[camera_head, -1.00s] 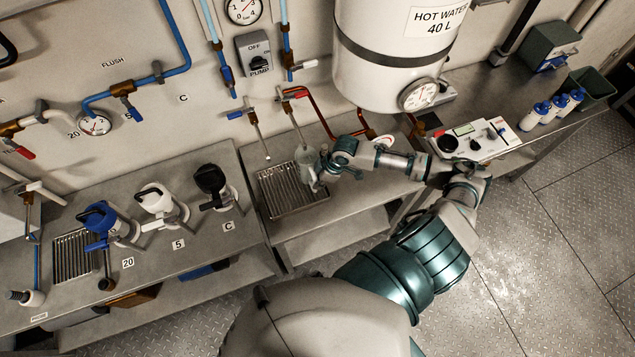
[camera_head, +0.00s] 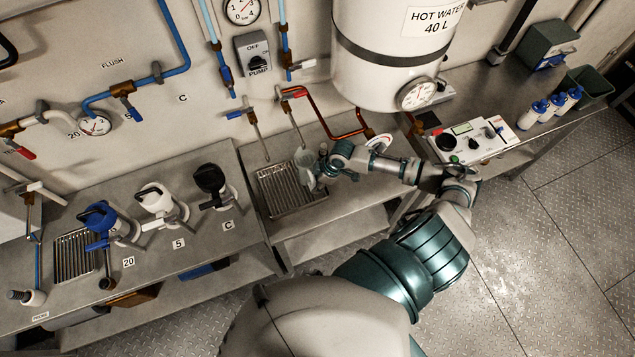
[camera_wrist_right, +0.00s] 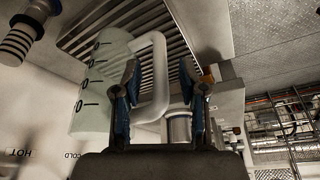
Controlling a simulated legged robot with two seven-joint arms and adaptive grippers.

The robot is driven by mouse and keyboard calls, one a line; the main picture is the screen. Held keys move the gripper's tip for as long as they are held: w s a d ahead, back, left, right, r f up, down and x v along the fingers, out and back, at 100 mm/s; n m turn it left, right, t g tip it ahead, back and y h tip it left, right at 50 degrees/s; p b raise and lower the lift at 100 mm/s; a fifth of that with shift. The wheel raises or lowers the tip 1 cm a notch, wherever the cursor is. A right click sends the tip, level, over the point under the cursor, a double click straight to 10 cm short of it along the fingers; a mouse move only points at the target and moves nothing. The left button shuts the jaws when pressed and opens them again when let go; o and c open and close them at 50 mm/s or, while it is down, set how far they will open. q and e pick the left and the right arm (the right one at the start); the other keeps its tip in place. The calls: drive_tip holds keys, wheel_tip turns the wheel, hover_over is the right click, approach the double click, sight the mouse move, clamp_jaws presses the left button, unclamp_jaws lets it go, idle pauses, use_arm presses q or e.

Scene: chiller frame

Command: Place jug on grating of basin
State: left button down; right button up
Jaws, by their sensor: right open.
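The jug (camera_head: 305,159) is pale and translucent with a white handle. In the head view it is at the back right part of the grating (camera_head: 282,197) of the basin, partly hidden by my right gripper (camera_head: 321,171). In the right wrist view, the jug (camera_wrist_right: 98,92) shows dark graduation marks, with the slatted grating (camera_wrist_right: 130,30) behind it. My right gripper (camera_wrist_right: 158,78) is open, with the white handle (camera_wrist_right: 159,85) between its two fingers. Whether the jug's base rests fully on the grating is hidden. My left gripper is not in view.
Thin taps (camera_head: 296,128) hang over the basin's back. The hot water tank (camera_head: 390,60) is above right. Blue, white and black valve-topped vessels (camera_head: 158,200) stand on the left counter. A control panel (camera_head: 472,140) and several small bottles (camera_head: 550,110) are on the right bench.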

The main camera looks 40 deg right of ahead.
drive_tip(key=v, duration=1.2)
drive_tip(key=shift+a, duration=0.15)
drive_tip(key=s+a+f+m+t, duration=0.1)
drive_tip(key=s+a+f, duration=0.2)
drive_tip(key=a, duration=0.3)
drive_tip(key=s+a+f, duration=0.3)
drive_tip(key=a+f, duration=0.1)
drive_tip(key=a, duration=0.2)
drive_tip(key=s+m+h, duration=0.3)
drive_tip(key=s+m, duration=0.4)
drive_tip(key=s, duration=0.1)
wheel_tip(320, 180, down, 29)
drive_tip(key=s+g+b, duration=0.1)
drive_tip(key=s+b, duration=0.1)
drive_tip(key=s, duration=0.1)
drive_tip(key=s+d+f+g+b, duration=0.1)
drive_tip(key=s+d+f, duration=0.2)
drive_tip(key=s+f, duration=1.4)
drive_tip(key=shift+f+n+g+b, duration=0.15)
drive_tip(key=shift+n+g+b, duration=0.15)
